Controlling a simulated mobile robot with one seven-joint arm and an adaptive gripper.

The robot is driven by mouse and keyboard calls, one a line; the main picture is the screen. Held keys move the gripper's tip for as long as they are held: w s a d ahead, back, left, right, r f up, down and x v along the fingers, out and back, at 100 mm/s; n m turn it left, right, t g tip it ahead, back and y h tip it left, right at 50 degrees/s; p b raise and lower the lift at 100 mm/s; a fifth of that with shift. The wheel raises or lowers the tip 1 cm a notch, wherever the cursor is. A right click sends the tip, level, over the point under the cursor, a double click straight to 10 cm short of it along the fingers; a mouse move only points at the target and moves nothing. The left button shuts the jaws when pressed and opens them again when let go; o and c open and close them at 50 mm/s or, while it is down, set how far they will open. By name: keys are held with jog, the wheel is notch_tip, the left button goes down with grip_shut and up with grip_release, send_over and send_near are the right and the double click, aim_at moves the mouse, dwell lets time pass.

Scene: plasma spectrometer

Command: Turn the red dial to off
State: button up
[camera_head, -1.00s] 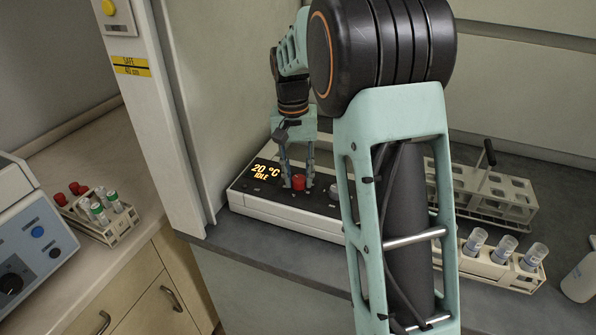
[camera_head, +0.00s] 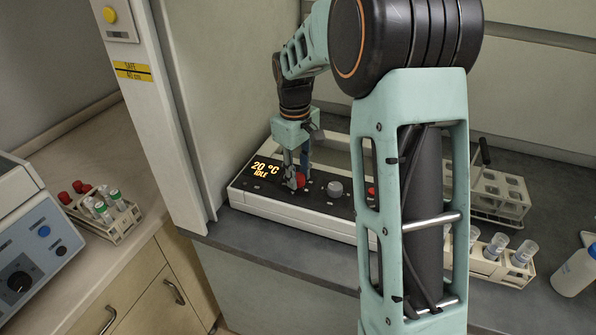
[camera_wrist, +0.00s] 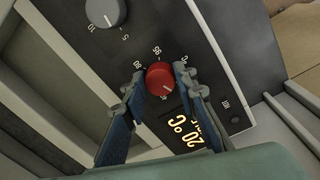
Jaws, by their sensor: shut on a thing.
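The red dial (camera_head: 299,181) sits on the dark front panel of the white device (camera_head: 280,212), next to the lit display (camera_head: 266,169) reading 20 °C and IDLE. My gripper (camera_head: 295,183) reaches down from above onto the dial. In the wrist view the red dial (camera_wrist: 160,79) lies between the two fingertips of my gripper (camera_wrist: 158,82), which are shut on its sides. A white pointer line shows on the dial's face, and numbers are printed around it. The off mark cannot be made out.
A grey dial (camera_head: 334,188) stands to the right of the red one, also in the wrist view (camera_wrist: 105,12). A second red part (camera_head: 371,192) is partly behind my arm. Tube racks (camera_head: 499,195) stand at right, with a bottle (camera_head: 577,271). A cabinet wall (camera_head: 165,110) stands close at left.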

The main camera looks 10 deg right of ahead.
jog(key=shift+n, duration=0.8)
jog(key=o, duration=1.2)
jog(key=shift+c, duration=0.2)
notch_tip(320, 180, up, 12)
jog(key=shift+s+a, duration=0.2)
jog(key=shift+a, duration=0.05)
